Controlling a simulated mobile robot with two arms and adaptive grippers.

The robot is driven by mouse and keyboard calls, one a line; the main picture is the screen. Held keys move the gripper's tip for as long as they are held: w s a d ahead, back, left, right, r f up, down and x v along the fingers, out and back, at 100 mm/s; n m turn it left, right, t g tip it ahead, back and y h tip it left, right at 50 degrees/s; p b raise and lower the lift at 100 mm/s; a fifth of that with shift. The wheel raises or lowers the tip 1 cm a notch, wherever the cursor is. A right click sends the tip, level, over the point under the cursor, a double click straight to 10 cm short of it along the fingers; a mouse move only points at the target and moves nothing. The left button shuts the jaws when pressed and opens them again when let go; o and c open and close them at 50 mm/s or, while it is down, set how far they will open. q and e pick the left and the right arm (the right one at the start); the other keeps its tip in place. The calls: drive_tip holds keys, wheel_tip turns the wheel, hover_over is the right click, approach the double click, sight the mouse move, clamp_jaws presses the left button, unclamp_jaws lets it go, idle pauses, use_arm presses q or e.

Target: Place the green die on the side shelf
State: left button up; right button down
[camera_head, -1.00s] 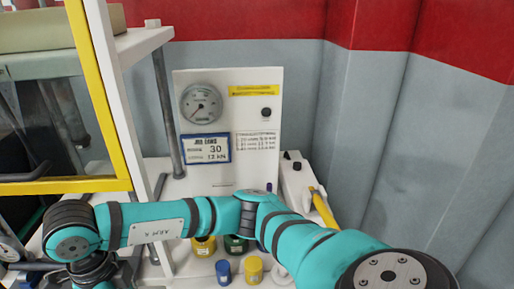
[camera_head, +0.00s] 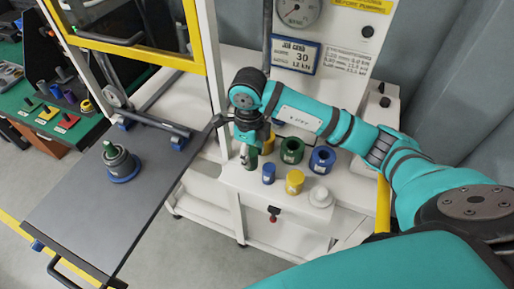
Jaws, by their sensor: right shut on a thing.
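My right gripper (camera_head: 249,146) points down at the left end of the white bench and is shut on a small green cylinder (camera_head: 251,159), which its fingers partly hide. I cannot tell whether that cylinder touches the bench. A wider green ring with a dark hole (camera_head: 291,150) stands on the bench, right of the gripper and apart from it. The side shelf, a flat dark grey panel (camera_head: 85,217), extends at the left. On it stands a blue-based grey cylinder with a green top (camera_head: 119,163). My left gripper is not in view.
Beside the green ring stand a blue ring (camera_head: 322,159), a yellow cylinder (camera_head: 294,182), a small blue cylinder (camera_head: 268,174) and a white round piece (camera_head: 320,197). A yellow-framed guard (camera_head: 193,35) rises between the shelf and the gauge panel. The shelf's near part is clear.

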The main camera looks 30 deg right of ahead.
sight(255, 155)
drive_tip(key=shift+w+d, duration=0.35)
drive_tip(key=shift+d, duration=0.3)
drive_tip(key=shift+w+d+f, duration=0.2)
drive_tip(key=shift+w+d, duration=0.05)
drive_tip(key=shift+d, duration=0.1)
wheel_tip(255, 155, down, 3)
drive_tip(key=shift+r+p, duration=0.1)
drive_tip(key=shift+p, duration=1.05)
drive_tip(key=shift+f, duration=0.4)
drive_tip(key=c, duration=1.1)
unclamp_jaws()
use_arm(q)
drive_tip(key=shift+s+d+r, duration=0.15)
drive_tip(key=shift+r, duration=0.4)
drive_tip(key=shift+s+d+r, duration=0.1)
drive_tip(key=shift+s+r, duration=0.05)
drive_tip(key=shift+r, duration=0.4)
